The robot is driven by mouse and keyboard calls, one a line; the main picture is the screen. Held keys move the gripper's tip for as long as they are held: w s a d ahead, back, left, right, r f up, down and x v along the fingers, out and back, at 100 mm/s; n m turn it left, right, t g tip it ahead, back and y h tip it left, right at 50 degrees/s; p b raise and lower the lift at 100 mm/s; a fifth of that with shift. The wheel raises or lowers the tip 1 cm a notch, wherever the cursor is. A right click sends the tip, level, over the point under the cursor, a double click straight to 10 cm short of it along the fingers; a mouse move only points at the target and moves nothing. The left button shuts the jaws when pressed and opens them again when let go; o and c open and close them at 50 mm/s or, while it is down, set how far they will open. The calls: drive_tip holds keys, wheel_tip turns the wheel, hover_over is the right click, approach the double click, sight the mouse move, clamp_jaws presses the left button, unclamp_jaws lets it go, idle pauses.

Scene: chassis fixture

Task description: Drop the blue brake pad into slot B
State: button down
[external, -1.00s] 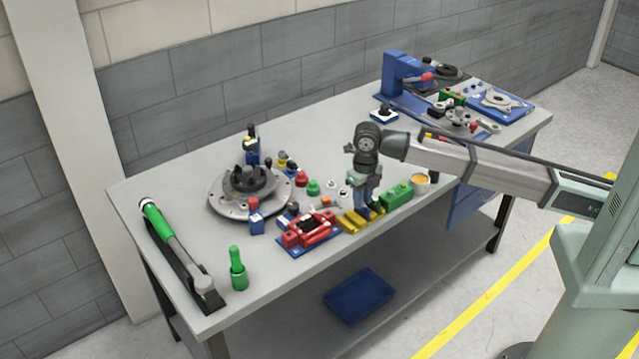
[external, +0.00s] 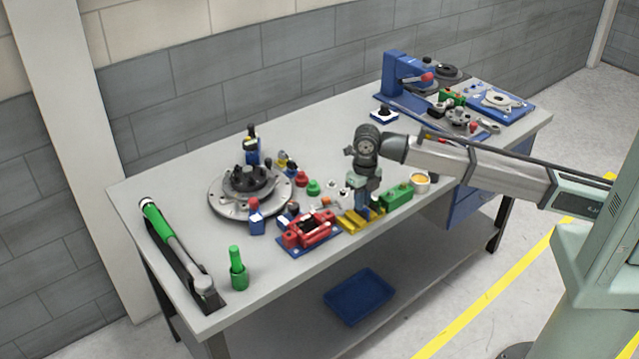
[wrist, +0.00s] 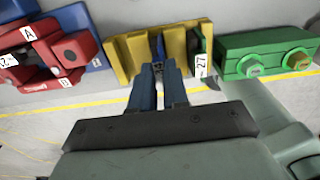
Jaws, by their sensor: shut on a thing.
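My gripper (wrist: 158,70) points at the yellow slotted fixture (wrist: 128,52) in the wrist view. Its fingers are close together, shut on the blue brake pad (wrist: 158,46). Only a narrow dark blue part of the pad shows beyond the fingertips, against the fixture's middle gap. I cannot tell how deep it sits.
A red fixture (external: 313,232) on a blue base stands to the left, with a tag A in the wrist view. A green block (external: 397,197) is close on the right, with an orange-filled cup (external: 420,181) beyond. The table's front edge is near.

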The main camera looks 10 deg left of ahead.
drive_tip(key=shift+r, duration=0.3)
drive_tip(key=shift+r, duration=0.7)
drive_tip(key=shift+r, duration=0.15)
drive_tip(key=shift+r, duration=1.4)
drive_tip(key=shift+s, duration=0.1)
